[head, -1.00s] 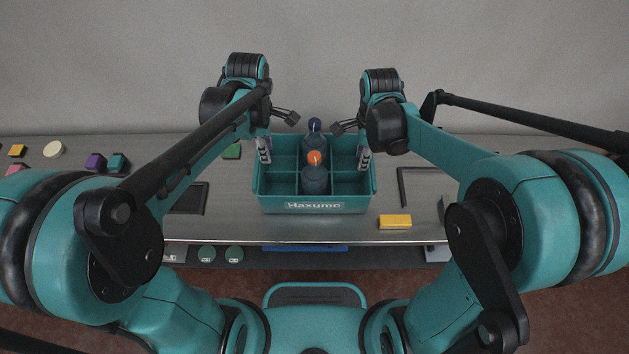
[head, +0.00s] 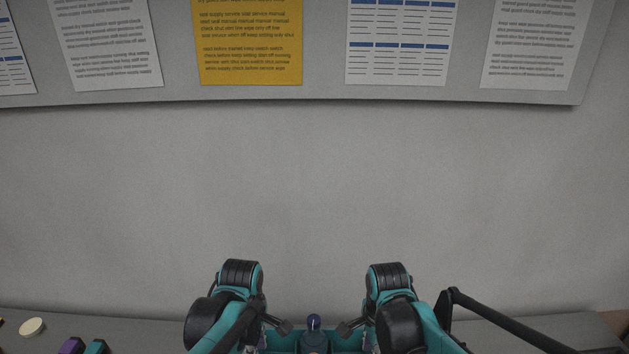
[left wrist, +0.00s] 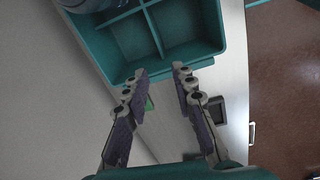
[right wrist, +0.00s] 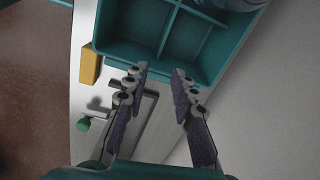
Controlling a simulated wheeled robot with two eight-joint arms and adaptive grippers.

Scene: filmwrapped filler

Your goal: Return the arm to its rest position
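My left gripper (left wrist: 160,72) is open and empty in the left wrist view, its fingertips close to the outer wall of the teal crate (left wrist: 205,55). My right gripper (right wrist: 160,72) is open and empty in the right wrist view, near the crate's opposite end. I cannot tell whether the fingertips touch the crate. In the head view, both wrists show at the bottom edge, on either side of a dark bottle with a navy cap (head: 314,322). Most of the crate and both sets of fingers are cut off or hidden there.
A grey wall with a notice board (head: 330,95) fills most of the head view. A cream disc (head: 32,327) and purple block (head: 71,345) lie at left on the table.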

